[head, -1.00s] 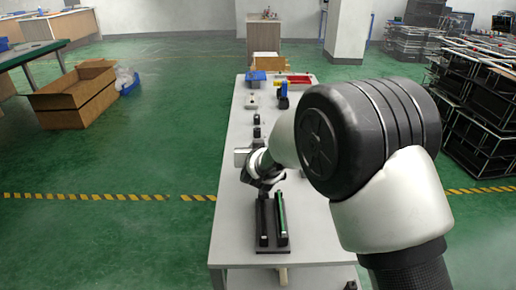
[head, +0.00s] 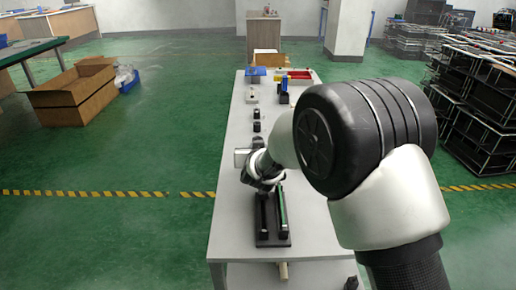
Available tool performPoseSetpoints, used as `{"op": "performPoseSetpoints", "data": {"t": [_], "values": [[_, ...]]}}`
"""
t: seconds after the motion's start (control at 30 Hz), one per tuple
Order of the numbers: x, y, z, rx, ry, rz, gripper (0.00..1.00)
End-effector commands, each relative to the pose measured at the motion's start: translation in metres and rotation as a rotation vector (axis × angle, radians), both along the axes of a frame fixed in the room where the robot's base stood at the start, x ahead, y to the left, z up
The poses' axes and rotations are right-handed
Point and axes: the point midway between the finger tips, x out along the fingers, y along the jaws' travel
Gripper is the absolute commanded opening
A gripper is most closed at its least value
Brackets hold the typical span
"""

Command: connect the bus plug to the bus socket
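My gripper (head: 264,184) hangs over the white table (head: 232,222), at the far end of a black fixture with two upright parallel rails (head: 272,222). Its fingers are small, dark and partly hidden by my wrist, so whether they are open, shut or holding anything is unclear. A green strip (head: 282,207) runs along the right rail. Two small black blocks stand in line beyond my gripper, a nearer one (head: 256,127) and a farther one (head: 256,114). I cannot tell which of these parts is the bus plug or the bus socket.
At the table's far end are a blue bin (head: 256,72), a red tray (head: 300,75), a blue upright item (head: 284,91) and a small pale fixture (head: 251,96). My arm covers the table's right middle. The table's left strip is clear.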

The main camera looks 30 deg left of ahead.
Motion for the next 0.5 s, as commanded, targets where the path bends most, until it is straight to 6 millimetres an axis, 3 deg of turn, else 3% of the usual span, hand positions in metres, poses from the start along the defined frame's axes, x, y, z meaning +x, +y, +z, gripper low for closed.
{"op": "performPoseSetpoints", "data": {"t": [0.03,0.07,0.17,0.5], "values": [[0.0001,0.0001,-0.0023,0.0,0.0,0.0,0.0],[0.0001,0.0001,-0.0008,0.001,-0.001,0.0,0.23],[0.0001,0.0,-0.0009,0.0,0.0,0.0,0.4],[0.0,0.0,0.0025,0.0,0.0,0.0,0.4]]}}
